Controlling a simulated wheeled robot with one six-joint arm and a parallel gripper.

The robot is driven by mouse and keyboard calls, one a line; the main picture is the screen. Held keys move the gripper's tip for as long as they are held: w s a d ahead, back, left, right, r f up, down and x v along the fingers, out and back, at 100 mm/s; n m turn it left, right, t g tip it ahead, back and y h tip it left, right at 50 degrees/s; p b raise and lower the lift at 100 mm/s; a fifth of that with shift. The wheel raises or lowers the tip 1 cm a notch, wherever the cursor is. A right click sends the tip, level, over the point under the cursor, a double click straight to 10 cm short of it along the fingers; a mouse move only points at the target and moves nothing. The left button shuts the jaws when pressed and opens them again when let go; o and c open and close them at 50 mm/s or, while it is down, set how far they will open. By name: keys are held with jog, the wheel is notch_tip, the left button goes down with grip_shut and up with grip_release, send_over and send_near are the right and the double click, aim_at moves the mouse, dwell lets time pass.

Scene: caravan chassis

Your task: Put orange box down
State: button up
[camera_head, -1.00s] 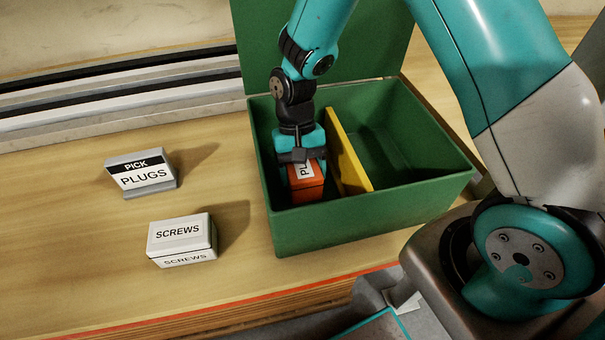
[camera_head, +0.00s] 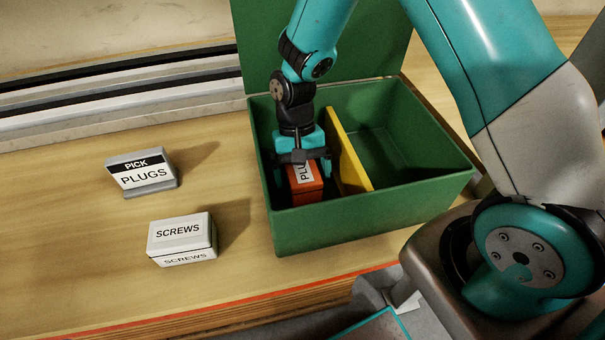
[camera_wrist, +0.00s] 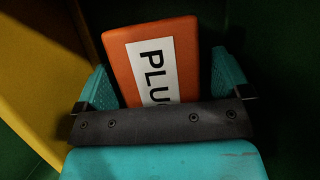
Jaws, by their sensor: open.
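The orange box (camera_head: 305,187), with a white label partly reading PLU, sits in the left compartment of the green box (camera_head: 350,220), left of the yellow divider (camera_head: 349,150). My gripper (camera_head: 303,172) is over it, pointing down and open.
The green box's right compartment (camera_head: 395,140) is empty where visible, and its lid (camera_head: 380,40) stands open behind. A white SCREWS box (camera_head: 181,240) and a PICK PLUGS sign (camera_head: 142,175) stand on the wooden table to the left.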

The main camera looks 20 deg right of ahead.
aim_at(298, 169)
jog(key=v, duration=0.6)
jog(key=shift+w+r, duration=0.15)
jog(key=shift+r, duration=0.1)
jog(key=s+a+r+n+t+y, duration=0.3)
jog(key=s+r+n, duration=0.6)
jog(key=s+r, duration=0.8)
jog(key=shift+s+a+r+t, duration=0.4)
jog(key=shift+s+a+t, duration=0.15)
jog(key=shift+t, duration=0.15)
jog(key=shift+w, duration=0.1)
jog(key=shift+c, duration=0.3)
